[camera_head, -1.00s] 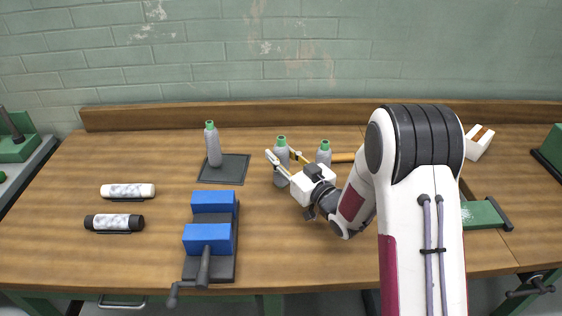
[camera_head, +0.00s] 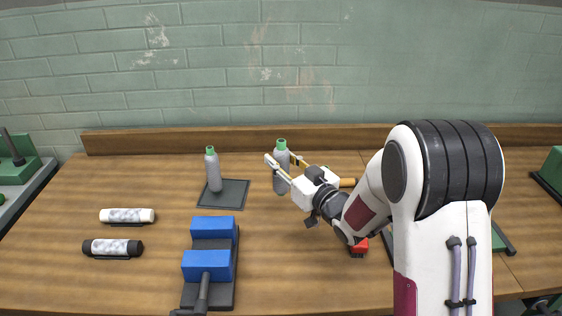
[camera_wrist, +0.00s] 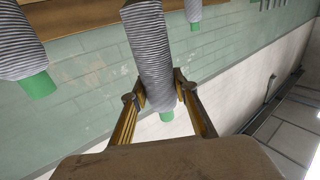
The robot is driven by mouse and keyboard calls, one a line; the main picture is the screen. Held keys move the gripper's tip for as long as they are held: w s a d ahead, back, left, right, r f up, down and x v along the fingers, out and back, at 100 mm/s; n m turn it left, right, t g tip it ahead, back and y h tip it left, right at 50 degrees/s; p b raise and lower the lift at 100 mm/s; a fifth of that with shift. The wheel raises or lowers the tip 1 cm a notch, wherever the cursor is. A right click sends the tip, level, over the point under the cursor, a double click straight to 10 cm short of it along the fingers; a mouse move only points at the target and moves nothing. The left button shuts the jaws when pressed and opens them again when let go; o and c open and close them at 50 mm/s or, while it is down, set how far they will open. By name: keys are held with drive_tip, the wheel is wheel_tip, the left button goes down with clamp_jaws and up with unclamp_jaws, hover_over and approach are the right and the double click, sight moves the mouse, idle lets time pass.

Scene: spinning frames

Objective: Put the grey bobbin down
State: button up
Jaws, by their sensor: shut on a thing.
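My gripper (camera_head: 283,164) is shut on a grey ribbed bobbin (camera_head: 280,182) with a green top, held upright. In the wrist view the gripper (camera_wrist: 160,92) has a finger on each side of this bobbin (camera_wrist: 148,45), near its green end. The bobbin appears to be above the table. Another grey bobbin (camera_head: 213,172) stands on a dark square mat (camera_head: 236,196) to the left. The wrist view also shows bobbins at its left (camera_wrist: 18,45) and upper right (camera_wrist: 193,10). My gripper hides part of the table behind it.
A blue-jawed vise (camera_head: 207,266) stands in front of the mat. A white roll (camera_head: 127,215) and a black-ended roll (camera_head: 112,247) lie at left. A yellow-handled tool (camera_head: 347,182) and a red object (camera_head: 359,247) are partly hidden by my arm. Table between mat and rolls is clear.

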idle(0.3)
drive_tip(key=w+a+n+g+y, duration=0.1)
drive_tip(key=w+a, duration=1.1)
drive_tip(key=w, duration=0.2)
drive_tip(key=shift+w+a+r+y, duration=0.15)
drive_tip(key=shift+r+y, duration=0.2)
drive_tip(key=shift+y, duration=0.05)
drive_tip(key=shift+f, duration=0.1)
wheel_tip(320, 180, down, 6)
idle(0.7)
drive_tip(key=shift+f, duration=1.9)
